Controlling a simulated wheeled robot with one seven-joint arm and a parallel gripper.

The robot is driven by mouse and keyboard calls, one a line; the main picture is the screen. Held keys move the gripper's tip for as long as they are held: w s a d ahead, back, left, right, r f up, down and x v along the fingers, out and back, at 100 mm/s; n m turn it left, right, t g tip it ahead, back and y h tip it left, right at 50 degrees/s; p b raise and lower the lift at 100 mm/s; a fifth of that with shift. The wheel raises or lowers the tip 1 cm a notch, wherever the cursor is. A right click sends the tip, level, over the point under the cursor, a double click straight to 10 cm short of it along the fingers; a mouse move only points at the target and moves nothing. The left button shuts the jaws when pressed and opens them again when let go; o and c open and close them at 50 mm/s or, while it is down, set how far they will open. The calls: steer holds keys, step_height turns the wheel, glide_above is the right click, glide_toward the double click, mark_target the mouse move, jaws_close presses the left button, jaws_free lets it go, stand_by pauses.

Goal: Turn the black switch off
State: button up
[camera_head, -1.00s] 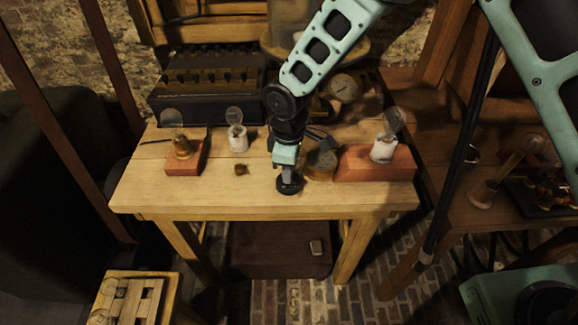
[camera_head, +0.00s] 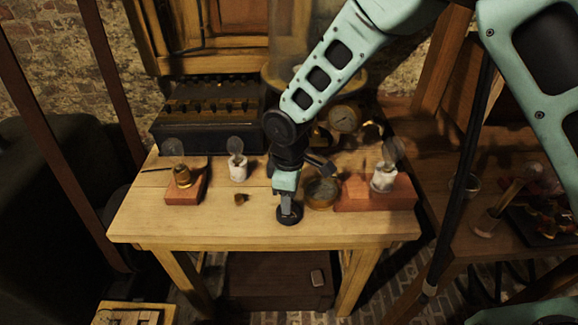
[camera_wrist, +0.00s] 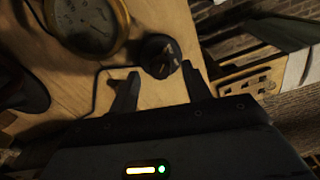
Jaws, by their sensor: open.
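The black switch (camera_head: 289,213) is a round, dark base near the front edge of the wooden table. In the wrist view the switch (camera_wrist: 160,54) is a black disc with small light metal parts, beyond my fingertips. My gripper (camera_head: 287,194) points down close above the switch. In the wrist view my gripper (camera_wrist: 160,72) has its two fingers spread, with nothing held between them. The switch lies ahead of the gap between them. I cannot tell whether a finger touches it. My gripper partly hides the switch in the head view, and its lever position is unclear.
A round brass gauge (camera_head: 321,192) lies just right of my gripper. A red block (camera_head: 362,200) carries a white lamp holder (camera_head: 383,178). Another white lamp holder (camera_head: 238,168) and a small brass piece (camera_head: 240,199) stand left. The table front (camera_head: 200,232) is clear.

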step_height(320, 180, up, 16)
steer(key=b, duration=0.1)
steer(key=shift+r, duration=0.15)
stand_by(0.3)
